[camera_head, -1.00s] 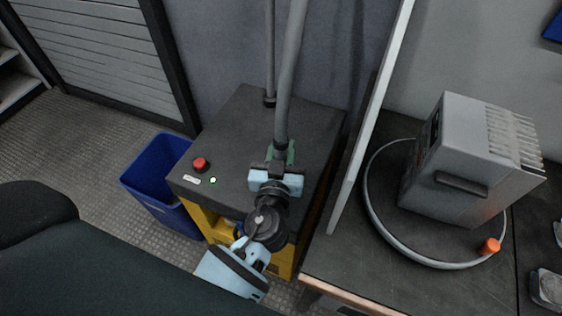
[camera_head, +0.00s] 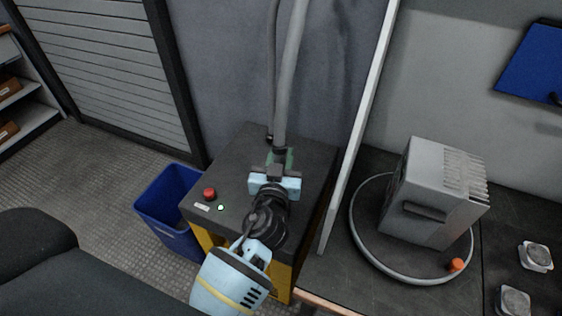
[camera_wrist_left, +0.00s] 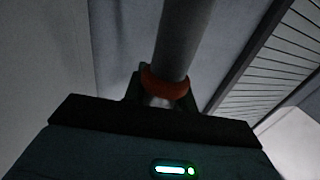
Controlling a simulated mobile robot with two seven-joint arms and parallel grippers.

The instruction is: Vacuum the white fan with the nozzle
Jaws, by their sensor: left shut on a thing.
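My left gripper (camera_head: 281,160) is shut on the grey tube of the nozzle (camera_head: 291,85), above the black-topped cabinet (camera_head: 235,165). The tube runs up out of the head view. In the left wrist view the grey tube (camera_wrist_left: 185,40) stands between the fingers, with an orange ring low on it. The nozzle's mouth cannot be made out. Two small pale square parts, one (camera_head: 536,256) behind the other (camera_head: 514,301), lie on the bench at the far right, well away from the gripper. They look like fans, but I cannot be sure. My right gripper is out of view.
A grey finned box (camera_head: 425,195) stands on a round base (camera_head: 372,255) on the dark bench. A pale upright panel (camera_head: 362,120) separates the bench from the cabinet. A red button (camera_head: 209,194) is on the cabinet. A blue bin (camera_head: 165,205) stands left. A blue panel (camera_head: 530,65) is on the wall.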

